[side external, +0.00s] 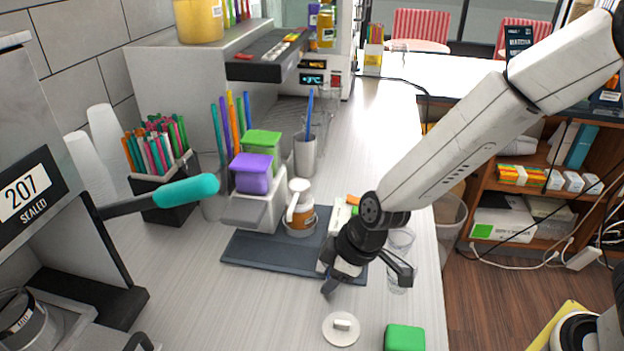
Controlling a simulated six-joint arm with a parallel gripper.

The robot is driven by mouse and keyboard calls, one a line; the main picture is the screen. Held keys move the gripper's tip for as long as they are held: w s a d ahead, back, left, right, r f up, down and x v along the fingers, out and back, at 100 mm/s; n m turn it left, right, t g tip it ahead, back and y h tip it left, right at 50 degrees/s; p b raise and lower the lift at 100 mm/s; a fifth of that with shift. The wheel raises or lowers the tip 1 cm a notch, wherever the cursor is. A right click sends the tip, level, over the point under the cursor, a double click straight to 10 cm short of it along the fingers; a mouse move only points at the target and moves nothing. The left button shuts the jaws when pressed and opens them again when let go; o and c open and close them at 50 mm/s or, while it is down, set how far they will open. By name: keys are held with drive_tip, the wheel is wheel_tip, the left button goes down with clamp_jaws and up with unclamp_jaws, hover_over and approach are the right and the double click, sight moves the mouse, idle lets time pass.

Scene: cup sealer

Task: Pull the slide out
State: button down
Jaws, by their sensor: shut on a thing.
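The cup sealer (60,200) stands at the left edge, with a "207 SEALED" display and a lever with a teal handle (187,190). Its slide (62,335) is at the bottom left, partly cut off by the frame, with a metal cup holder (22,318) on it. A small dark knob or handle (138,342) shows at the slide's right side.
On the dark mat (262,256) stand a light block with purple (253,173) and green (263,144) lids and a small brown-and-white jar (300,205). A white round lid (341,329) and a green block (404,338) lie in front.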

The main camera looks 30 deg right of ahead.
drive_tip(key=shift+s+d, duration=0.15)
drive_tip(key=c, duration=0.6)
unclamp_jaws()
drive_tip(key=v, duration=0.7)
drive_tip(key=shift+r, duration=0.35)
drive_tip(key=shift+s+d, duration=0.1)
drive_tip(key=shift+d, duration=0.05)
